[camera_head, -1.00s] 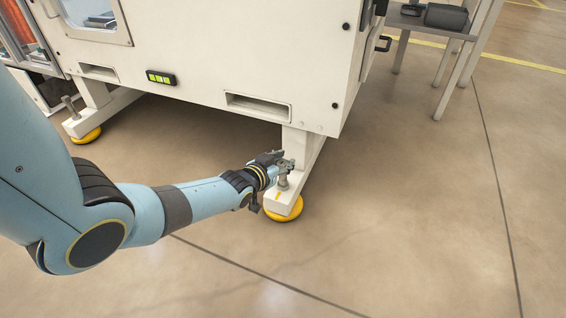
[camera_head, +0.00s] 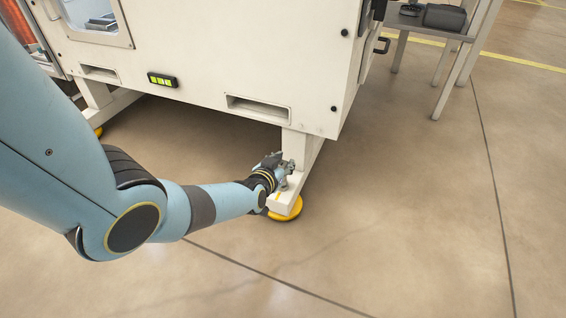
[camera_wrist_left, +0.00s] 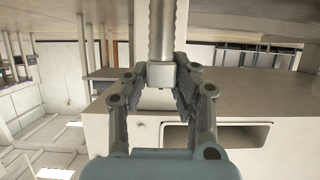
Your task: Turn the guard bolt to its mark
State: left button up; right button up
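The guard bolt stands upright on the foot beam (camera_head: 283,201) of the white machine, above a round yellow foot pad (camera_head: 291,214). In the head view my left gripper (camera_head: 284,168) is at the bolt and hides most of it. In the left wrist view the grey bolt (camera_wrist_left: 164,31) comes down from the top and ends in a square head (camera_wrist_left: 162,74). The two fingers of my left gripper (camera_wrist_left: 162,78) lie on either side of this head and appear to touch it. My right gripper is not in view.
The white machine body (camera_head: 210,65) overhangs behind the foot, with a slot (camera_head: 258,108) and a small green-lit display (camera_head: 162,80). A grey table (camera_head: 440,25) stands at the back right. The floor (camera_head: 410,220) to the right is clear.

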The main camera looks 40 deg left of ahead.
pick_arm(q)
jog(key=o, duration=0.5)
jog(key=shift+s, duration=0.2)
jog(key=v, duration=1.1)
jog(key=shift+s+d+r, duration=0.1)
jog(key=shift+s+r, duration=0.05)
jog(key=shift+s, duration=0.2)
